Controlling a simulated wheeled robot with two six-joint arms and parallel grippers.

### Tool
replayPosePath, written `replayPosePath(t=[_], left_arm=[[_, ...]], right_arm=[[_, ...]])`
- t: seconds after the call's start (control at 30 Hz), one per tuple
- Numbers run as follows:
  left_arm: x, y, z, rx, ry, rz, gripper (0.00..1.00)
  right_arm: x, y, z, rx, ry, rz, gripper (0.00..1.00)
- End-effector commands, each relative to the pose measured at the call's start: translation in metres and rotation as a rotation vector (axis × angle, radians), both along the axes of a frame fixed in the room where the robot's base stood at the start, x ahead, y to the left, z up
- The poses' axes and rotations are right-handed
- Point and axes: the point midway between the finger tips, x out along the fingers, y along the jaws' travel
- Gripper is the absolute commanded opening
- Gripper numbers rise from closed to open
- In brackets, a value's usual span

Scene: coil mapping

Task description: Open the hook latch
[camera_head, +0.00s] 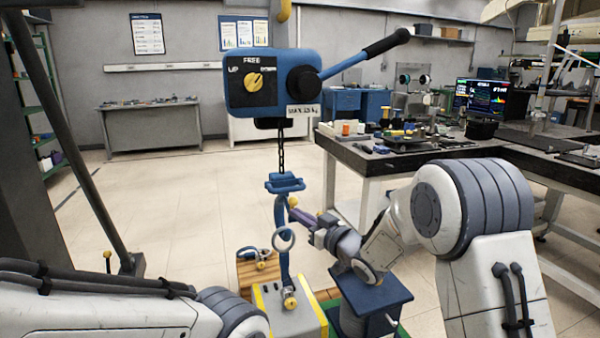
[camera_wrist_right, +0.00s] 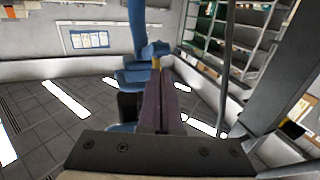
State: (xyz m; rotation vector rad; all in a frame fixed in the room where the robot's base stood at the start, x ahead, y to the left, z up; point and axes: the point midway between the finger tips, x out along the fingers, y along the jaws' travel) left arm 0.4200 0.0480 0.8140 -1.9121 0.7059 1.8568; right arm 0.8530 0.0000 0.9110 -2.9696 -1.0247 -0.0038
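A blue hook (camera_head: 282,240) hangs on a chain below a blue lever hoist (camera_head: 262,85). A small yellow piece (camera_head: 292,202), apparently part of the hook latch, shows at its upper right side. My right gripper (camera_head: 298,212) reaches in from the right, its purple fingertips close beside that piece. In the right wrist view the fingers (camera_wrist_right: 164,90) lie close together, tips near the blue hook parts (camera_wrist_right: 140,75); whether they touch or pinch the latch is unclear. My left arm shows at lower left, but its gripper is out of view.
A grey block with yellow edges (camera_head: 300,322) and a metal ring (camera_head: 283,240) are at the hook's lower end. A blue stand (camera_head: 370,300) is below my right gripper. A black-topped workbench (camera_head: 360,160) stands behind at right. Open floor lies at left.

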Motion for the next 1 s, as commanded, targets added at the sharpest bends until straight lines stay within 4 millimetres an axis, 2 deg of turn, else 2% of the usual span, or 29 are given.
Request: replayPosePath(t=[0.37, 0.47, 1.0], left_arm=[[0.000, 0.000, 0.014, 0.000, 0.000, 0.000, 0.00], [0.000, 0.000, 0.010, 0.000, 0.000, 0.000, 0.00], [0.000, 0.000, -0.013, 0.000, 0.000, 0.000, 0.00]], right_arm=[[-0.002, -0.002, 0.018, 0.000, 0.002, -0.001, 0.00], [-0.004, -0.002, 0.014, 0.000, 0.002, -0.001, 0.00], [-0.051, -0.017, -0.001, -0.001, 0.002, -0.001, 0.00]])
